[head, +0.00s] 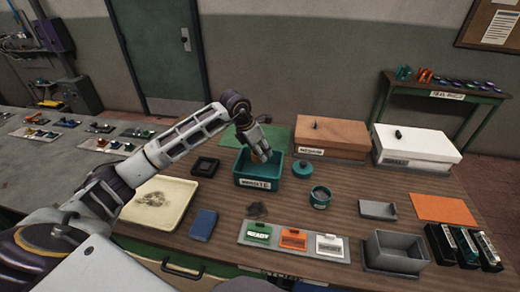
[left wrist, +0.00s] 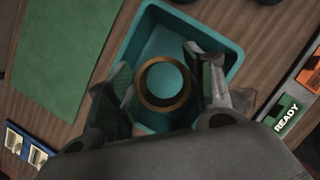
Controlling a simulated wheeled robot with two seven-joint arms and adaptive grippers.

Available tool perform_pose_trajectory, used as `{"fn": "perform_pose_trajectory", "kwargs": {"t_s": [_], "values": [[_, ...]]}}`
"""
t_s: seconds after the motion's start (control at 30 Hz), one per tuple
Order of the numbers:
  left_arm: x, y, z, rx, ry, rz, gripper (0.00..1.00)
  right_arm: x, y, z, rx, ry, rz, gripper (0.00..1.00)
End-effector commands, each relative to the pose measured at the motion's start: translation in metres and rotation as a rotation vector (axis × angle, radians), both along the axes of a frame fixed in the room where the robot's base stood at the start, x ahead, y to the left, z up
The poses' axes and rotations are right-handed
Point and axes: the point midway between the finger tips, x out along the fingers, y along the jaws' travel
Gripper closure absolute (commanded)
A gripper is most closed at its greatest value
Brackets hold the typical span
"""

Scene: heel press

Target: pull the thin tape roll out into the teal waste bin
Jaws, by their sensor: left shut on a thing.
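The thin tape roll shows in the left wrist view as a brown-gold ring (left wrist: 165,108) between my fingers, with teal visible through its hole. My left gripper (left wrist: 167,84) is shut on it. In the head view my left gripper (head: 260,155) points down over the open teal waste bin (head: 277,174), which carries a white label on its front. The bin's rim also surrounds the roll in the left wrist view (left wrist: 236,60). I cannot tell how far the roll is below the rim. My right gripper is not in view.
A teal lid-like piece (head: 302,168) and a round teal container (head: 320,196) stand right of the bin. A black square holder (head: 205,166) and a cream tray (head: 158,203) lie left. Brown (head: 333,136) and white (head: 416,146) boxes stand behind right. A tray with tags (head: 293,246) lies in front.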

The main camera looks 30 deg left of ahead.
Motion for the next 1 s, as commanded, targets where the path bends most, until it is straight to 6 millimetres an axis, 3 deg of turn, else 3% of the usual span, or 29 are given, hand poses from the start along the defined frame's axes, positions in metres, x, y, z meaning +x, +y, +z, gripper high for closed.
{"fn": "perform_pose_trajectory", "kwargs": {"t_s": [1.0], "values": [[-0.0001, 0.0001, -0.0038, 0.000, 0.000, 0.000, 0.71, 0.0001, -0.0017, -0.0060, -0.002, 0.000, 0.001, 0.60]]}}
